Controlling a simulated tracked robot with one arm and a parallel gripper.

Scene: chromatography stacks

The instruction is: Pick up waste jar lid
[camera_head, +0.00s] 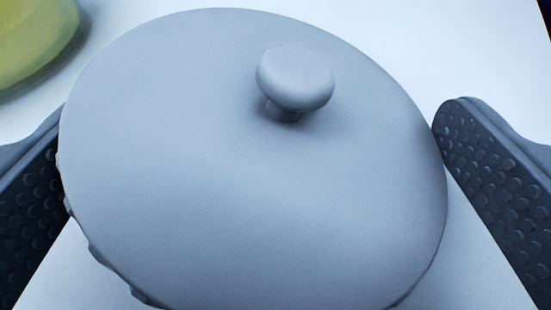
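The waste jar lid (230,190) is a large round grey disc with a small mushroom-shaped knob (294,80) on top. It fills the middle of the view, and its lower edge shows small ridges at the left. My gripper (250,165) is wide open, with one dark, dimpled finger at each side of the lid. The right finger's tip appears at the lid's right edge, and the left finger is partly behind its left edge. I cannot tell whether either finger touches it. What is under the lid is hidden.
A pale white surface (420,45) lies around the lid. A yellow-green rounded object (32,38) is cut off at the top left corner. The surface at the upper right is clear, and a dark area shows at the far top right corner.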

